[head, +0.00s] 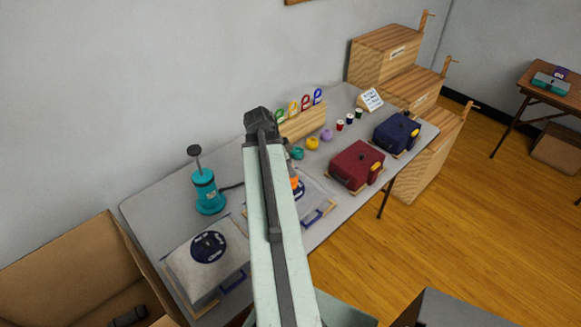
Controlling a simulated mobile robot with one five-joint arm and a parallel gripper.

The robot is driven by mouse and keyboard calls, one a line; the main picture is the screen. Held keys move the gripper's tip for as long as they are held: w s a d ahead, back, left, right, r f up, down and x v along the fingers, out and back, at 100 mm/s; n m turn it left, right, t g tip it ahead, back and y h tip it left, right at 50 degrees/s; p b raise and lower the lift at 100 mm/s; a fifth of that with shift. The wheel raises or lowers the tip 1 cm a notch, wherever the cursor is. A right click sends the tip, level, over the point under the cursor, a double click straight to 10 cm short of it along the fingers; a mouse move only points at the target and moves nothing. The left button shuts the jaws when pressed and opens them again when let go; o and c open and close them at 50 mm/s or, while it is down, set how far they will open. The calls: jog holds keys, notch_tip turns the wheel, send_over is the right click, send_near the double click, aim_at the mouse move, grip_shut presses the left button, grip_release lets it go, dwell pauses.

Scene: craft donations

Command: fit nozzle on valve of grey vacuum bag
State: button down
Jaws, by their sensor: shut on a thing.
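My arm rises through the middle of the head view and hides what lies behind it; my gripper cannot be made out there. A teal pump (207,192) with a dark handle stands on the table, and its dark hose (231,186) runs right, behind my arm. A pale bag (183,267) with a dark blue round valve (209,246) lies at the table's front left. A greyer bag (318,197) lies partly behind my arm. A small orange piece (293,182) and something dark blue show over it; whether the orange piece touches a valve cannot be told. The nozzle is not clearly visible.
The grey table (150,200) also bears a dark red case (357,166), a blue case (397,133), yarn balls, spools and a wooden rack (305,122). Stacked wooden boxes (395,50) stand behind right. An open cardboard box (70,255) is at left. Wooden floor lies open at right.

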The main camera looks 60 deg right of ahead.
jog(key=shift+f+b, duration=1.15)
jog(key=shift+f, duration=0.15)
jog(key=c, duration=1.1)
grip_release()
jog(key=p+v, duration=0.7)
jog(key=v, duration=0.1)
jog(key=shift+s+r, duration=0.1)
jog(key=shift+r, duration=0.05)
